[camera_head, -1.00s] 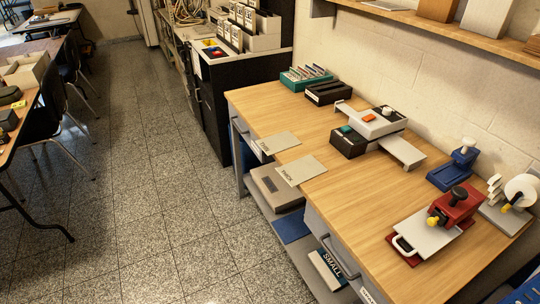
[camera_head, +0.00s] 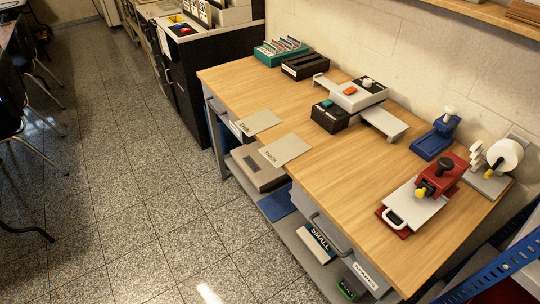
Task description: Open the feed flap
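A white and black machine (camera_head: 359,94) with an orange button and a pale knob stands on the wooden workbench, towards the wall. A light grey plate (camera_head: 384,123) sticks out at its front right, and a narrow pale piece (camera_head: 325,82) sticks out at its back left. I cannot tell which part is the feed flap or whether it is open. A small black box (camera_head: 330,116) with a teal top sits beside the machine. Neither of my grippers is in view.
The workbench (camera_head: 330,170) is clear in front of the machine. It also holds THIN (camera_head: 257,122) and THICK (camera_head: 286,150) cards, a red press (camera_head: 440,177), a blue device (camera_head: 436,137), a white-roll device (camera_head: 497,160) and a teal rack (camera_head: 283,51). The tiled floor (camera_head: 130,190) is free.

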